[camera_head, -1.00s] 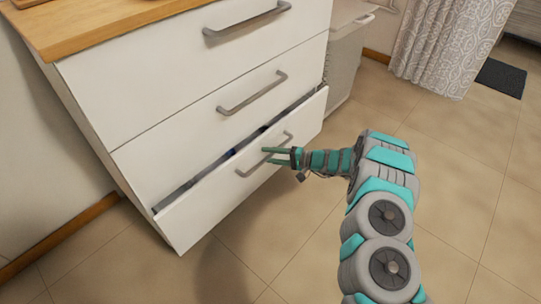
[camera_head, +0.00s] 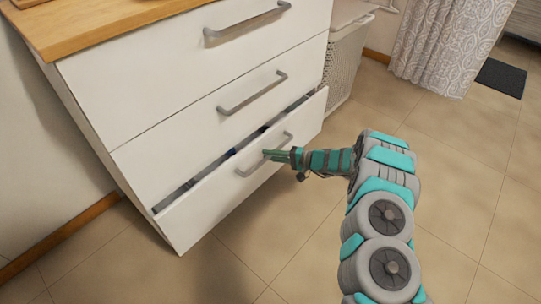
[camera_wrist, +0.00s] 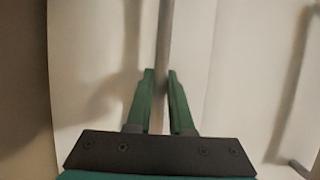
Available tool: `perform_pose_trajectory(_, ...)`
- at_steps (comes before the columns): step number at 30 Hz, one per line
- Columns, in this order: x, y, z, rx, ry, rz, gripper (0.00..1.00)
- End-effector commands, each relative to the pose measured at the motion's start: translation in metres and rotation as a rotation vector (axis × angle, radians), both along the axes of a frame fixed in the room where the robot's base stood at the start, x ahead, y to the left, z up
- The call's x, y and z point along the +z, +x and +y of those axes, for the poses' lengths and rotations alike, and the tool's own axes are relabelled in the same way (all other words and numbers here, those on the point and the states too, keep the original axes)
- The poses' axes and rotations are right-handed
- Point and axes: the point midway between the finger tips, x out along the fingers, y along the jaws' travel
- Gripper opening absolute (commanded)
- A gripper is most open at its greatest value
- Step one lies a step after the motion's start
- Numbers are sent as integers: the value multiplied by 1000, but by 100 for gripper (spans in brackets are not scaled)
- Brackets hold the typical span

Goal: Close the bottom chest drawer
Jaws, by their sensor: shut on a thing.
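The white chest's bottom drawer (camera_head: 212,216) stands slightly open, with a narrow dark gap along its top edge. Its grey bar handle (camera_head: 246,171) runs across the front. The drawer's contents are mostly hidden; only dark and bluish bits show in the gap.
The middle drawer (camera_head: 190,145) and top drawer (camera_head: 150,75) are shut, with grey handles. A wooden top (camera_head: 100,22) covers the chest. A light basket (camera_head: 345,62) stands at its right. The tiled floor (camera_head: 300,245) in front is clear.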

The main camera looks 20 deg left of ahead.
Motion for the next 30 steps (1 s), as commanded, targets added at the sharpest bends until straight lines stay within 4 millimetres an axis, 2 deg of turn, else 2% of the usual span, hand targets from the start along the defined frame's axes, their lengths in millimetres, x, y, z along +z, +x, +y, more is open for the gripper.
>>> perform_pose_trajectory(22,-2,0,1,0,-2,0,0)
perform_pose_trajectory(30,-6,14,32,2,-2,-5,0)
